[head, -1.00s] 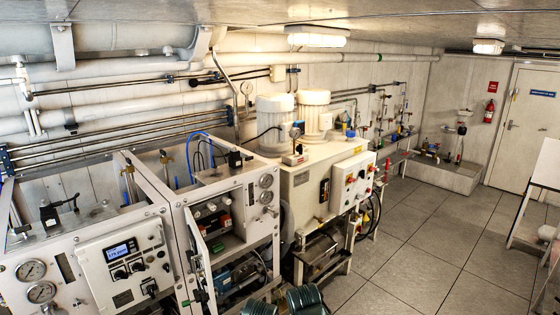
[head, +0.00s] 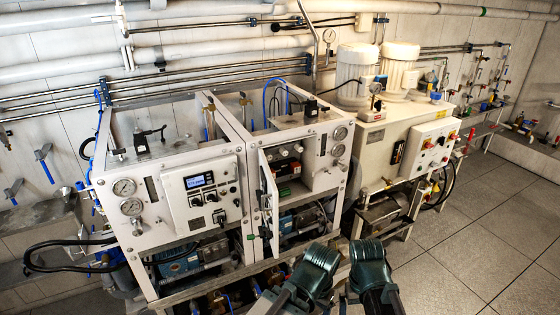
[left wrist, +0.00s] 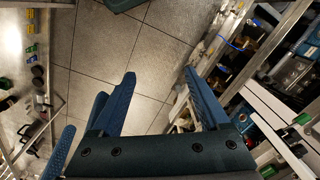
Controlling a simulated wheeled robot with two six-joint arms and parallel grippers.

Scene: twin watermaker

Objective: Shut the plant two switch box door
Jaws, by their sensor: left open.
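In the head view, the plant two switch box (head: 292,165) is in the right-hand bay of the white twin frame. Its narrow white door (head: 269,203) stands open, swung out toward me and seen nearly edge-on, with dark and green fittings on it. The box interior with its wiring parts shows behind it. In the left wrist view, my left gripper (left wrist: 160,95) is open and empty, its two blue fingers apart over the tiled floor. Pale frame parts with dark and green fittings lie at its right; I cannot tell whether the door is among them.
The left-hand bay carries a closed control panel (head: 205,190) with a blue display and gauges beside it. A cream cabinet (head: 395,145) with white-topped motors stands to the right. Open tiled floor (head: 470,235) lies at the front right. Pipes run along the back wall.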

